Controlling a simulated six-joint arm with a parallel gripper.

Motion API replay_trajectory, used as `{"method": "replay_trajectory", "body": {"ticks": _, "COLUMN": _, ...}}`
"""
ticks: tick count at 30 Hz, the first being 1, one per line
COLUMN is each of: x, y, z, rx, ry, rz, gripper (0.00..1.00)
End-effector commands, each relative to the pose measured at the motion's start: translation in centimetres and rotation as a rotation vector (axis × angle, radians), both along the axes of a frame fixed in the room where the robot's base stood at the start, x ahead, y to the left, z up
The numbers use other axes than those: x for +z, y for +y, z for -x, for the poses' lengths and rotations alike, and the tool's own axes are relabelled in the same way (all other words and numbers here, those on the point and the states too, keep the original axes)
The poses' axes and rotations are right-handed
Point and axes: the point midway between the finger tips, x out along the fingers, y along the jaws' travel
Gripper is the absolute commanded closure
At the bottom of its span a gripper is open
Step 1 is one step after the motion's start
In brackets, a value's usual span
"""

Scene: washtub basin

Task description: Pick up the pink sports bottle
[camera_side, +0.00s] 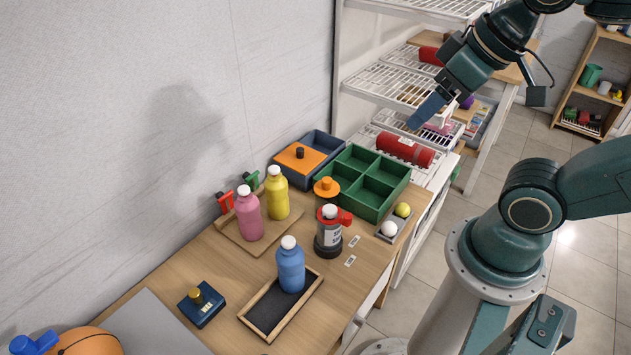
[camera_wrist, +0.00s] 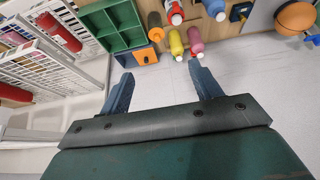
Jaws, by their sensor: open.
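The pink sports bottle (camera_side: 249,214) stands upright with a white cap on a wooden tray (camera_side: 236,242) on the table, left of a yellow bottle (camera_side: 277,195). In the wrist view the pink bottle (camera_wrist: 195,40) shows near the top, right of the yellow bottle (camera_wrist: 176,44). My gripper (camera_side: 416,125) is raised in front of the wire shelves, well to the right of and apart from the pink bottle. In the wrist view its two fingers (camera_wrist: 161,82) are spread with nothing between them.
A blue bottle (camera_side: 290,266) stands on a dark framed tray (camera_side: 262,325) in front. A grey and red canister (camera_side: 328,233), a green divided box (camera_side: 366,183) and an orange-lidded box (camera_side: 302,158) stand to the right.

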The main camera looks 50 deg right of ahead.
Motion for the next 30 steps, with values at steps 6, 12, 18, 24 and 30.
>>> {"method": "replay_trajectory", "body": {"ticks": 6, "x": 0.0, "y": 0.0, "z": 0.0, "rx": 0.0, "ry": 0.0, "rz": 0.0, "gripper": 0.25}}
{"method": "replay_trajectory", "body": {"ticks": 12, "x": 0.1, "y": 0.0, "z": -0.2, "rx": 0.008, "ry": 0.002, "rz": 0.003, "gripper": 0.25}}
{"method": "replay_trajectory", "body": {"ticks": 18, "x": 0.6, "y": 0.3, "z": -1.4, "rx": 0.063, "ry": 0.025, "rz": 0.026, "gripper": 0.25}}
{"method": "replay_trajectory", "body": {"ticks": 24, "x": 1.4, "y": 0.9, "z": -4.3, "rx": 0.187, "ry": 0.071, "rz": 0.074, "gripper": 0.25}}
{"method": "replay_trajectory", "body": {"ticks": 30, "x": 1.7, "y": 1.9, "z": -8.1, "rx": 0.348, "ry": 0.124, "rz": 0.131, "gripper": 0.25}}
